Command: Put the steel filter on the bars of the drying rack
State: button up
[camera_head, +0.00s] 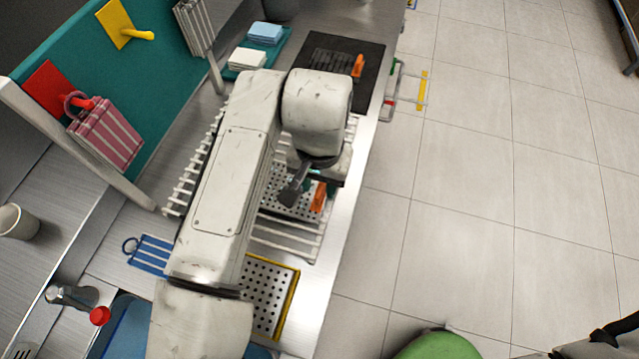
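A perforated steel filter (289,205) with an orange tab (319,197) shows partly below my gripper, over the drying rack. The rack's pale bars (285,240) show in front of it, and its row of upright pegs (187,178) runs along the left. My arm covers much of the rack and part of the filter. My gripper (297,187) is at the filter, with one dark finger visible beside it. I cannot tell whether the fingers grip the filter, or whether the filter touches the bars.
A yellow-edged tray with a perforated plate (265,292) is nearer. A black mat (373,58) with a dark slotted piece lies at the far end. A teal tray (281,50) holds folded cloths. The floor at right is open.

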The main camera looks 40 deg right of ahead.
notch_tip(320, 180, up, 10)
jog(key=w+d+n+t+h, duration=0.2)
jog(key=d+h, duration=0.1)
jog(key=d, duration=0.7)
jog(key=w+d+n+t+h, duration=0.2)
jog(key=d+t+h, duration=0.1)
jog(key=d, duration=0.7)
jog(key=s+a+f+n+g+y, duration=0.1)
jog(key=s+f+n, duration=0.15)
jog(key=f, duration=0.35)
jog(key=s+f+n+y, duration=0.1)
jog(key=s+f+n, duration=0.1)
jog(key=s+f, duration=0.3)
jog(key=s+a+f+n+g+y, duration=0.1)
jog(key=s+a+f+g+y, duration=0.2)
jog(key=s+a+f, duration=0.6)
notch_tip(320, 180, down, 3)
jog(key=s, duration=0.2)
jog(key=shift+s+a+y+b, duration=0.35)
jog(key=shift+s+a+y, duration=0.05)
jog(key=shift+n, duration=0.25)
jog(key=shift+f, duration=0.2)
